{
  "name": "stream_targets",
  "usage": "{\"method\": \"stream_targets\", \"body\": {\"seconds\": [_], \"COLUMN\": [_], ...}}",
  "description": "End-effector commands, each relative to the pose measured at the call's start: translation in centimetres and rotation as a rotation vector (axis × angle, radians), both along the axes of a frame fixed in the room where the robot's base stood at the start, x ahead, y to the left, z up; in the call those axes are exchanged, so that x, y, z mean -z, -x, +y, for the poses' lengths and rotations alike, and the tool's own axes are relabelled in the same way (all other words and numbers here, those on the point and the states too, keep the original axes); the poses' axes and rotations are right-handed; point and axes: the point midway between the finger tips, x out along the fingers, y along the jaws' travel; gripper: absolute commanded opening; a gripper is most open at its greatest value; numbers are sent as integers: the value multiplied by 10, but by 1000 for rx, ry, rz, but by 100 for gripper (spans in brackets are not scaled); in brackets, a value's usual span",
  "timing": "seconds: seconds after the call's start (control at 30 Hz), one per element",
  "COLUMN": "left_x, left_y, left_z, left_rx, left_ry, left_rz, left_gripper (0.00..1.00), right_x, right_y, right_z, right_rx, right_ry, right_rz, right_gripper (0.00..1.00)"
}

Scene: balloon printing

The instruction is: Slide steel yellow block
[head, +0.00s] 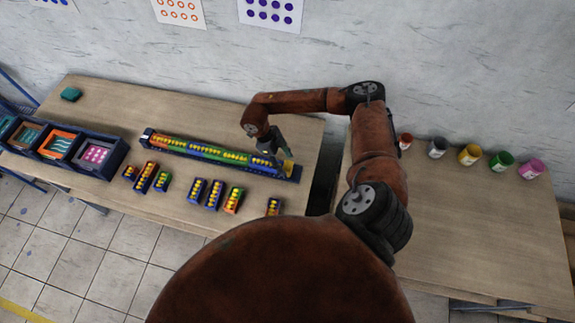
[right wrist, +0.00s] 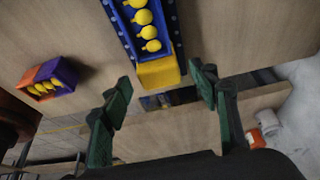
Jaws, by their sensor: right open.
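The yellow block (right wrist: 158,73) sits at the near end of a long blue rail (right wrist: 118,22) in the right wrist view, right behind a row of yellow balloons. In the head view the yellow block (head: 288,167) is at the right end of the rail (head: 190,156), partly hidden by my gripper. My right gripper (head: 279,162) is over that end. In the right wrist view its two green fingers (right wrist: 160,78) are spread, one on each side of the block, with gaps between. I cannot tell how far above it they are. My left gripper is not in view.
Several small block trays with yellow balloons (head: 197,192) lie in front of the rail. Dark bins (head: 98,158) stand at the left. Paint cans (head: 470,155) stand on the right table (head: 460,230). A gap separates the two tables.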

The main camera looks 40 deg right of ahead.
Motion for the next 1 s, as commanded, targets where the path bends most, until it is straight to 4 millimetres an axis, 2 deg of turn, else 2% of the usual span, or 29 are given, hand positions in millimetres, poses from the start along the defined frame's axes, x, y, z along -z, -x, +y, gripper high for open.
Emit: {"method": "stream_targets", "body": {"seconds": [0.2,0.4,0.6,1.0], "left_x": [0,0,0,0], "left_y": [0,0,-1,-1], "left_z": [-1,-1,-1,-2], "left_rx": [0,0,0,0], "left_ry": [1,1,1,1], "left_rz": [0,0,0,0], "left_gripper": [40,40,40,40], "right_x": [-44,-73,-84,-85], "right_y": [-16,-26,-30,-30], "right_z": [10,17,20,20], "right_rx": [-2,-1,-1,-1], "right_ry": [0,-1,-1,0], "right_rz": [-2,-2,-1,0], "right_gripper": [55,55,55,55]}}
